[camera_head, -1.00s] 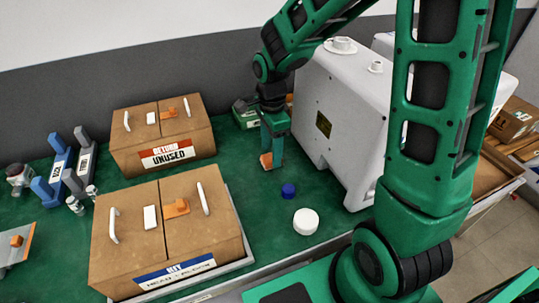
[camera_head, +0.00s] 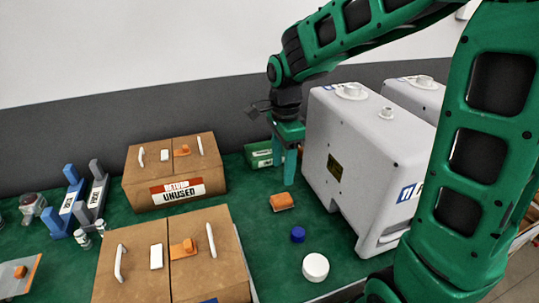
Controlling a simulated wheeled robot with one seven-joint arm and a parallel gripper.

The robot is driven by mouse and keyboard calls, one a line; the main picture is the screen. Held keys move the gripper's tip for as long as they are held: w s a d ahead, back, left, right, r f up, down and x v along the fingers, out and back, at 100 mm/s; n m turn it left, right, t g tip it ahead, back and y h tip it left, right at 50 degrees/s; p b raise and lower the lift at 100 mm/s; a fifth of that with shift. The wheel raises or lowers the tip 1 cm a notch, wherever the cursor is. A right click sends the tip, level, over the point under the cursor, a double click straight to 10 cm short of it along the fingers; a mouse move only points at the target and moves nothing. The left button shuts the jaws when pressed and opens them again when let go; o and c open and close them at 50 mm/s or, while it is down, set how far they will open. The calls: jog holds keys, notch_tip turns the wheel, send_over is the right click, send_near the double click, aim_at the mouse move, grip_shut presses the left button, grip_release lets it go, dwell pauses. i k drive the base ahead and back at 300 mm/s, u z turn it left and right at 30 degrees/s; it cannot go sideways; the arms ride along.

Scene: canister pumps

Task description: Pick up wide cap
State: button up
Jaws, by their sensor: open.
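The wide cap, a white round cap (camera_head: 316,267), lies flat on the green table at the lower middle. A smaller blue cap (camera_head: 298,234) lies just behind it. My gripper (camera_head: 284,182) points down beside the left end of the white canister. It is open and holds nothing that I can see. It is behind both caps and well apart from them. An orange block (camera_head: 282,201) lies on the table just below the fingertips.
A large white canister (camera_head: 345,130) stands right of my gripper, with another (camera_head: 418,93) behind. Two cardboard boxes (camera_head: 176,172) (camera_head: 175,262) stand on the left. Blue and grey holders (camera_head: 74,205) stand farther left. A green box (camera_head: 259,155) is behind my gripper. The green table is clear around the caps.

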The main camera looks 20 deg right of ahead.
aim_at(316, 267)
jog(key=k, duration=1)
